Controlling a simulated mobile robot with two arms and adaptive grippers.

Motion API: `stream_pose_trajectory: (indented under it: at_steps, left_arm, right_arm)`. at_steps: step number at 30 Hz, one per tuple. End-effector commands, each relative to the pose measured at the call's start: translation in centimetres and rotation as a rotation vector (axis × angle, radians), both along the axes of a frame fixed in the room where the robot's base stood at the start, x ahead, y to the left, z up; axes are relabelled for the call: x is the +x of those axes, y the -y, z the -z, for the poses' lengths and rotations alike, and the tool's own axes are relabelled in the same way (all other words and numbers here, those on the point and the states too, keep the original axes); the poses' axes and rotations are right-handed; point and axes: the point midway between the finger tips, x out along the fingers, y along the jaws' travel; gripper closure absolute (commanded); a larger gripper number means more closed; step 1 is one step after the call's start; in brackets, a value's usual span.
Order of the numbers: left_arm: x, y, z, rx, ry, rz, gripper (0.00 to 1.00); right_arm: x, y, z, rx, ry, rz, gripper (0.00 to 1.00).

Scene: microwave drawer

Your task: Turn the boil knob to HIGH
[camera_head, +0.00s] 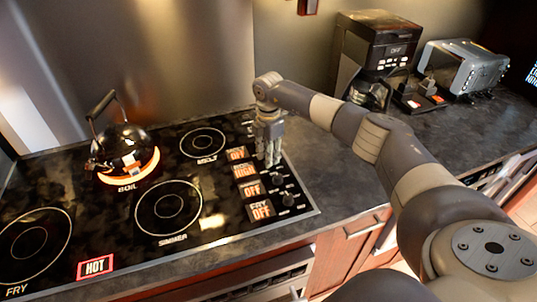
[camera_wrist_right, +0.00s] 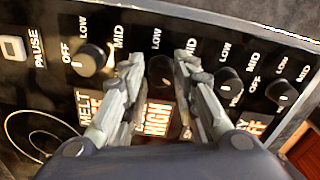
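The black stovetop has a panel of knobs and displays along its right side. The boil knob (camera_wrist_right: 160,72) is dark and round, and sits between my right gripper's fingers in the right wrist view. Its lit display (camera_wrist_right: 157,118) reads HIGH; it also shows lit as HIGH in the head view (camera_head: 244,171). My right gripper (camera_head: 267,160) points down over the panel. In the wrist view its fingers (camera_wrist_right: 158,62) are apart, one on each side of the boil knob; contact is unclear. The head view hides this knob behind the gripper. My left gripper is not in view.
A black kettle (camera_head: 122,146) stands on the glowing boil burner (camera_head: 150,168). A red-framed HOT sign (camera_head: 95,267) is lit at the front. Other knobs (camera_wrist_right: 90,59) (camera_wrist_right: 229,82) flank the fingers. A coffee maker (camera_head: 378,50) and toaster (camera_head: 464,66) stand right.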

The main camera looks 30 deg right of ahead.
Motion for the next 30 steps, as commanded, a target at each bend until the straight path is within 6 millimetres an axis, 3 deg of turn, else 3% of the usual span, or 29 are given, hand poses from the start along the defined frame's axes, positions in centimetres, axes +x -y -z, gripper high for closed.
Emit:
stream_pose_trajectory:
  at_steps: [14, 30]
  left_arm:
    - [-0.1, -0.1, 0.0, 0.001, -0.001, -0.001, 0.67]
    - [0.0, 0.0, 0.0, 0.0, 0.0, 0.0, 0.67]
  right_arm:
    - [0.0, 0.0, -0.6, 0.001, -0.001, -0.002, 0.56]
    - [0.0, 0.0, -10.5, 0.001, 0.001, -0.001, 0.56]
